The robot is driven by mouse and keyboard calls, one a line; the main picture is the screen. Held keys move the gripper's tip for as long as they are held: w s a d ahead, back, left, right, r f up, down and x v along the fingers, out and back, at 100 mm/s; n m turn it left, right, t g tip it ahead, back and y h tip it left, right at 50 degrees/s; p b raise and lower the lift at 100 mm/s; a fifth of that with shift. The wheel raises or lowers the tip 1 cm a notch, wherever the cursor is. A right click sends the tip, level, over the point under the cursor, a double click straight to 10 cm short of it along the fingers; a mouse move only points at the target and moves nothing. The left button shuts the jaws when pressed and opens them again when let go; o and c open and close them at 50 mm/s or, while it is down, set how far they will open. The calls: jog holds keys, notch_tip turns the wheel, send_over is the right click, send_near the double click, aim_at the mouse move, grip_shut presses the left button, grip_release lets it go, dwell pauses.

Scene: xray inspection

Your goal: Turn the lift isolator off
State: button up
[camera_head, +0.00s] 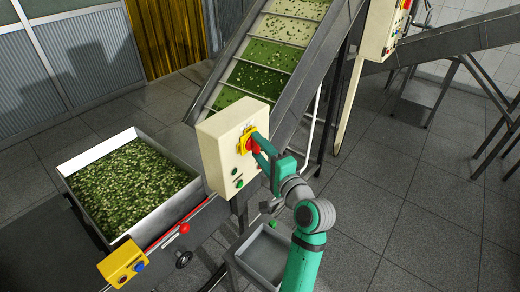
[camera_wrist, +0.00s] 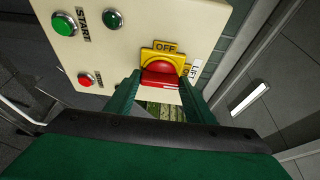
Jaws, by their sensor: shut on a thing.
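The lift isolator is a red rotary handle on a yellow plate (camera_wrist: 146,56) on the front of a cream control box (camera_head: 212,148). The plate reads OFF along its top edge in the wrist view, and a LIFT label (camera_wrist: 194,70) sits beside it. My gripper (camera_head: 255,146) reaches the box from the right, and its green fingers (camera_wrist: 157,88) are shut on the red handle (camera_wrist: 160,74). The fingers hide the sides of the handle. I cannot tell exactly which mark the handle points to.
A green START button (camera_wrist: 64,24), a red button (camera_wrist: 86,79) and a green lamp (camera_wrist: 113,19) are on the same box. A bin of chopped greens (camera_head: 180,206) stands left, the inclined conveyor (camera_head: 318,62) behind. An empty grey tray (camera_head: 262,246) is below my arm.

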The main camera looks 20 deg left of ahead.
jog(key=shift+w+d+n, duration=0.1)
jog(key=shift+n, duration=0.2)
jog(key=n+g+y, duration=0.1)
jog(key=n+y, duration=0.1)
jog(key=n, duration=0.4)
jog(key=n+g+y, duration=0.1)
jog(key=n+y, duration=0.2)
jog(key=n, duration=0.4)
jog(key=f+n+g+y, duration=0.1)
jog(key=n+y, duration=0.1)
jog(key=n, duration=0.5)
jog(key=shift+w+g, duration=0.2)
jog(key=shift+g, duration=0.1)
jog(key=shift+n+g+y, duration=0.3)
jog(key=shift+n+g, duration=0.1)
jog(key=shift+n, duration=0.4)
jog(key=shift+w+d, duration=0.15)
jog(key=o, duration=1.1)
jog(key=shift+c, duration=0.2)
